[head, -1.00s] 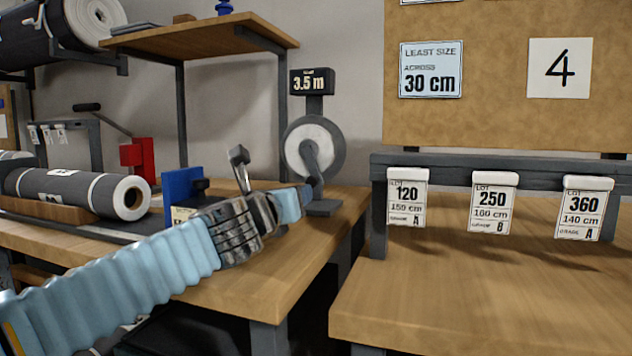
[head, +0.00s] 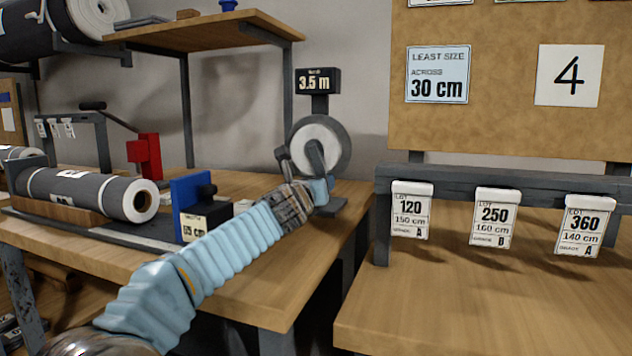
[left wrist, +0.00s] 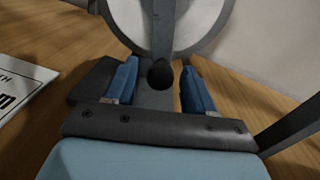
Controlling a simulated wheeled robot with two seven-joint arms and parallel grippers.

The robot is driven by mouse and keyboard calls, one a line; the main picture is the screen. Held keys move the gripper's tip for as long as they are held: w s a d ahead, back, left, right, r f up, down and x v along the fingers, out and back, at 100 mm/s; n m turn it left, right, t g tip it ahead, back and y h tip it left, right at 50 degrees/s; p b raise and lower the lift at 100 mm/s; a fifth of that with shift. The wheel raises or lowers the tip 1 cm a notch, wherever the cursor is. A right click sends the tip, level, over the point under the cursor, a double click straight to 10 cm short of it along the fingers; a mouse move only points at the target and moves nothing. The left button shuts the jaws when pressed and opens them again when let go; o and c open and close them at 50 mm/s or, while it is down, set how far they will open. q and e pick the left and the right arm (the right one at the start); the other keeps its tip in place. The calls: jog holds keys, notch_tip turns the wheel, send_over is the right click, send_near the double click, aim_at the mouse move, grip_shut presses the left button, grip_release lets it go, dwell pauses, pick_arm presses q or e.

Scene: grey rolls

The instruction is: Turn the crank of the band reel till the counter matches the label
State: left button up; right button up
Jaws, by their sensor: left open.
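The band reel (head: 335,145) is a white disc with a grey rim on a dark stand at the table's back right corner. Its counter (head: 318,82) above reads 3.5 m. A grey crank arm (head: 315,155) crosses the disc; in the left wrist view its dark round knob (left wrist: 161,74) shows at the lower end. My left gripper (head: 308,183) is at the reel's lower front. In the left wrist view my open blue fingers (left wrist: 158,88) stand on either side of the knob, apart from it. A white label (left wrist: 22,86) is partly cut off at that view's left edge, ending in "m".
A blue block (head: 190,200) with a 65 cm card (head: 192,228) stands left of my arm. A grey roll (head: 85,190) lies further left. A rail with lot tags (head: 495,215) is on the right table, and a shelf (head: 215,35) overhangs the back.

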pick_arm(q)
grip_shut()
jog(key=shift+a, duration=0.15)
dwell(0.4)
jog(key=a+m, duration=0.2)
jog(key=m, duration=0.1)
jog(key=shift+w+f+m+p, duration=0.15)
jog(key=shift+w+m+p, duration=0.15)
jog(key=shift+w+p, duration=0.1)
jog(key=shift+w+a+m+p, duration=0.2)
jog(key=shift+a+m, duration=0.25)
jog(key=shift+m, duration=0.4)
jog(key=shift+w+a+m+p, duration=0.15)
jog(key=shift+a+m, duration=0.25)
jog(key=shift+m, duration=0.45)
jog(key=shift+s, duration=0.1)
grip_release()
